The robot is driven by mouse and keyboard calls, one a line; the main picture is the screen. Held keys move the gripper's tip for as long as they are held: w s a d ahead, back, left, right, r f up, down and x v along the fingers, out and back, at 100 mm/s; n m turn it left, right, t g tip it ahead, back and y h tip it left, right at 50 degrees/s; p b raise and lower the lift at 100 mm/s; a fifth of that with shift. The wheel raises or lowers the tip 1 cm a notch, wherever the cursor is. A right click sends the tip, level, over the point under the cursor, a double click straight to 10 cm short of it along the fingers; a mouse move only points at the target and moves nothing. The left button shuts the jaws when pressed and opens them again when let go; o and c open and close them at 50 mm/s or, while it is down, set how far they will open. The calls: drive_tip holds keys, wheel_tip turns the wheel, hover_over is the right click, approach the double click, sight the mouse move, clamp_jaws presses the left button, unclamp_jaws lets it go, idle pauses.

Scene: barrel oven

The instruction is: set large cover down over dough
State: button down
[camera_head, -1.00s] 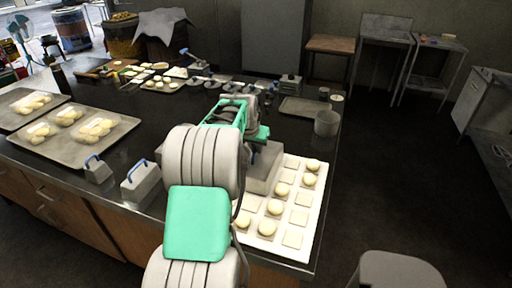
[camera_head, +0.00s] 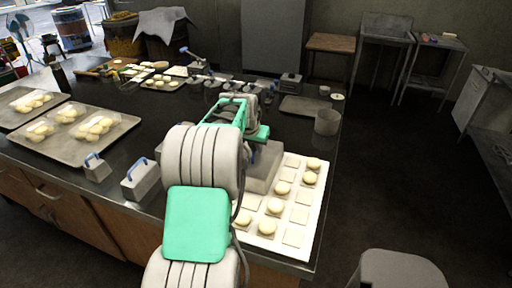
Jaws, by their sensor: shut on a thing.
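The white board (camera_head: 311,223) lies at the counter's near right end, with several round dough pieces and bare square patches on it. One dough piece (camera_head: 267,227) sits near its front edge, another (camera_head: 314,164) at its back right. A grey box-like cover (camera_head: 262,180) is at the board's left side, below my gripper (camera_head: 258,150). My gripper is shut on this cover; its fingers are mostly hidden by my arm. Whether the cover's lower edge touches the board cannot be told. What is under it is hidden.
Two smaller grey covers with blue handles, one larger (camera_head: 141,180) and one smaller (camera_head: 97,168), stand left of my arm. A tray (camera_head: 70,150) of dough lies further left. A grey pot (camera_head: 327,122) and a flat tray (camera_head: 300,106) stand behind the board.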

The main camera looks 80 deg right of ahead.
drive_tip(key=shift+f, duration=0.3)
drive_tip(key=c, duration=1.4)
unclamp_jaws()
